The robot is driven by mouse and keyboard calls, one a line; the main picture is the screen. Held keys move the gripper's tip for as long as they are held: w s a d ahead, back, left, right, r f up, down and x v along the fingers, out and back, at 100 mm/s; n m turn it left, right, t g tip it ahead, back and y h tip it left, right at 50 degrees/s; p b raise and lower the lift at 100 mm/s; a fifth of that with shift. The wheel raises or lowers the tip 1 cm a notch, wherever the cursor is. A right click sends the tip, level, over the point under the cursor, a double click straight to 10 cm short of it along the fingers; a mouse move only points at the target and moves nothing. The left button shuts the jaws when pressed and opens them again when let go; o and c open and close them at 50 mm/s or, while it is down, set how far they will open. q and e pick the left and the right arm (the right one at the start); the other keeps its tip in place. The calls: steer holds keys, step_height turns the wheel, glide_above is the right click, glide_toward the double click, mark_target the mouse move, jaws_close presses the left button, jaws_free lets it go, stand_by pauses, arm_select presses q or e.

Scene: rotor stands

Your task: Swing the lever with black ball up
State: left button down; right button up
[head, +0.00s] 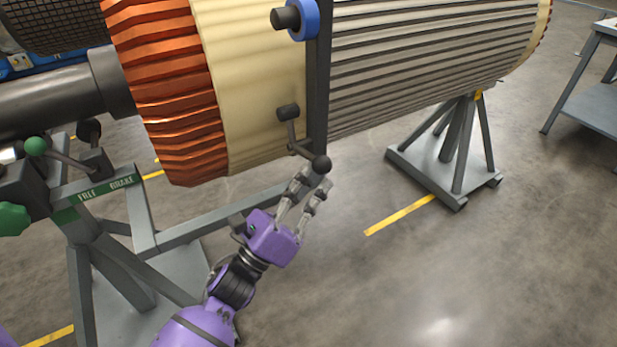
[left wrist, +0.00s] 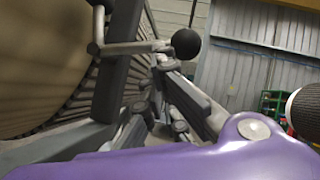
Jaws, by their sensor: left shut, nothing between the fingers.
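The lever (head: 298,147) is a grey bent bar on the dark upright post at the rotor's near side. Its black ball (head: 321,164) is at the lower right end, and the bar slants down to it. In the left wrist view the black ball (left wrist: 186,44) sits at the end of the lever arm (left wrist: 135,47). My left gripper (head: 316,179) is just below the ball, its fingers pointing up at it. It is shut with nothing held. I cannot tell whether the fingertips touch the ball or lever. My right gripper is not in view.
The large rotor (head: 430,65) with copper windings (head: 170,95) fills the top. A green-knobbed lever (head: 62,157) is on the left stand (head: 140,220). Another stand (head: 445,165) is at the right. The floor (head: 450,270) at lower right is clear.

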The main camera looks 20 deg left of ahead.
arm_select(q)
steer(key=r+n+y+p, duration=0.1)
steer(key=n, duration=0.1)
steer(key=r+n+y+p, duration=0.1)
steer(key=n+y+p, duration=0.1)
steer(key=shift+s+d+r+p, duration=0.1)
steer(key=shift+s+d+p, duration=0.1)
steer(key=shift+p, duration=0.1)
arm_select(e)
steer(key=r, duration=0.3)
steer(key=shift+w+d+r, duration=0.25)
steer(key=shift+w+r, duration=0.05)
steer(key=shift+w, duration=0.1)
arm_select(q)
steer(key=shift+n, duration=0.3)
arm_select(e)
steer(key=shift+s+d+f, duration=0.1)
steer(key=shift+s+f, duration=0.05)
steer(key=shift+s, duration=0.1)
arm_select(q)
steer(key=shift+w, duration=0.1)
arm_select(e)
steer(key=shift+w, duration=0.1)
